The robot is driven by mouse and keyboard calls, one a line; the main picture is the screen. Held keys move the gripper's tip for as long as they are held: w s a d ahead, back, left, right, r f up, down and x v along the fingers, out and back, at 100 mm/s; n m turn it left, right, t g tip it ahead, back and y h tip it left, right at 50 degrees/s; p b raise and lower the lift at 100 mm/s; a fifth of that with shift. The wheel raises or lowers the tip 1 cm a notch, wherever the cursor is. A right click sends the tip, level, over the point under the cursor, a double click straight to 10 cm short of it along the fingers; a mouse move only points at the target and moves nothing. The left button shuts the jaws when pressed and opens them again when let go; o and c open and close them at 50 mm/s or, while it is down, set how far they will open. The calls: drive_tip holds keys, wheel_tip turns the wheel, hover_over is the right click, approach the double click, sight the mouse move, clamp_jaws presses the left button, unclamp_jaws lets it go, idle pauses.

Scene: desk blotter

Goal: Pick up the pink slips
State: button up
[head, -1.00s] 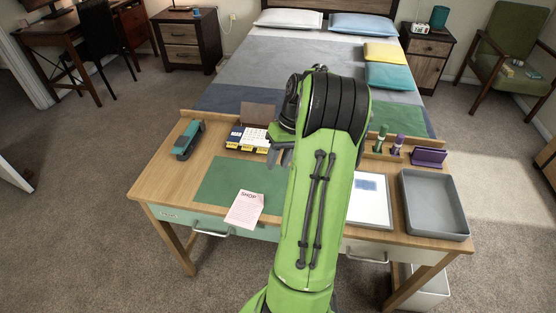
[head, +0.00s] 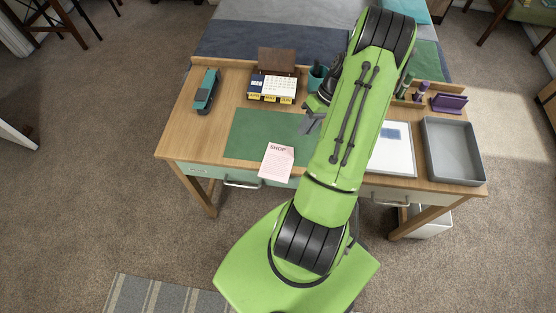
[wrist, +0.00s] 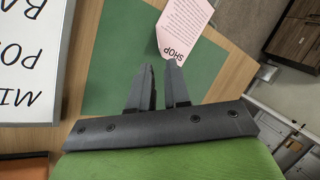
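The pink slips (head: 276,162) show as one pink sheet headed "SHOP", lying at the front edge of the green blotter (head: 250,135) on the desk; whether several are stacked I cannot tell. They reach the desk's front edge. In the wrist view the pink slips (wrist: 185,28) are at the top, just beyond my fingertips, and the right fingertip overlaps their headed end in the picture. My gripper (wrist: 160,67) is open, with a narrow empty gap between its fingers. In the head view my gripper (head: 309,124) is above the blotter's right part, behind and right of the slips.
A stapler-like teal item (head: 207,90), a calendar (head: 272,86) and a teal cup (head: 317,76) stand along the back. A white board (head: 392,145) and a grey tray (head: 453,150) are at right. Most of the blotter is bare.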

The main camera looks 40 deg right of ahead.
sight(294, 150)
drive_tip(key=x, duration=0.4)
drive_tip(key=b+x, duration=0.1)
drive_tip(key=x, duration=0.3)
drive_tip(key=shift+w+f, duration=0.25)
drive_tip(key=shift+c, duration=0.3)
clamp_jaws()
